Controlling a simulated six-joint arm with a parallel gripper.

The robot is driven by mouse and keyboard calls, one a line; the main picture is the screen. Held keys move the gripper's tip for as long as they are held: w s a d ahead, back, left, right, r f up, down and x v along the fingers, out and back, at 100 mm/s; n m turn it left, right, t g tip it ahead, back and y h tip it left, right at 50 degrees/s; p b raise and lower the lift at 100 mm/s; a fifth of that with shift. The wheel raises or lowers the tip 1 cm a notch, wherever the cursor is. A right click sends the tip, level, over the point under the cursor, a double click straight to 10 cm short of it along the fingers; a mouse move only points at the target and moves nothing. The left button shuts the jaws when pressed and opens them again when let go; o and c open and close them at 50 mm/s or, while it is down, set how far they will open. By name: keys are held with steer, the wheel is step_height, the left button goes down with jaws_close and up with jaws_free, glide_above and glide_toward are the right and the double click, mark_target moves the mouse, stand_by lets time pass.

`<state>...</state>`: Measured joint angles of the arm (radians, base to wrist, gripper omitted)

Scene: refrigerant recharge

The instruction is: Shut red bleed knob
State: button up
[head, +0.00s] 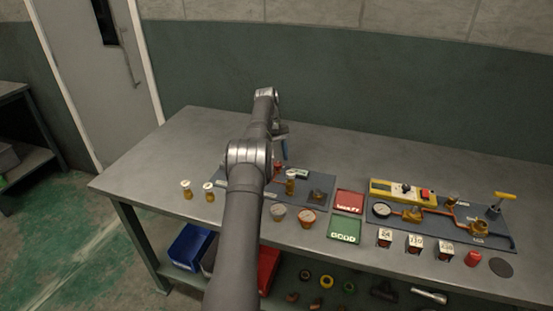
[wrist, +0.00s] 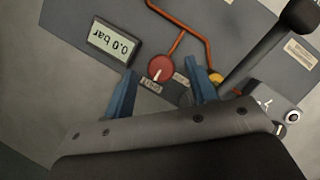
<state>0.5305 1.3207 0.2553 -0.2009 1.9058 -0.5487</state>
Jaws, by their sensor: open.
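The red bleed knob (wrist: 160,67) is round with a white pointer mark and sits on a grey panel in the wrist view. Two small labels lie just below it; I cannot read them surely. My gripper (wrist: 163,84) is open, its two blue fingers on either side of the knob's lower edge in the picture. I cannot tell whether they touch it. In the head view, my gripper (head: 284,150) points down over the left panel, and a bit of the red knob (head: 278,166) shows close below it. My arm hides much of that panel.
A display (wrist: 113,42) reading 0.0 bar, upside down, is left of the knob. An orange pipe runs from the knob. A dark rod with a black ball (wrist: 299,16) is at the right.

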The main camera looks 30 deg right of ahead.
step_height(320, 180, up, 3)
steer(key=shift+s+d, duration=0.1)
steer(key=s+d+r, duration=0.5)
steer(key=s+r, duration=0.1)
steer(key=s, duration=0.4)
steer(key=shift+s+r, duration=0.15)
steer(key=shift+r, duration=0.15)
glide_above(277, 162)
step_height(277, 162, down, 7)
steer(key=shift+r, duration=0.1)
step_height(277, 162, down, 2)
steer(key=shift+f, duration=1.1)
steer(key=shift+r, duration=0.1)
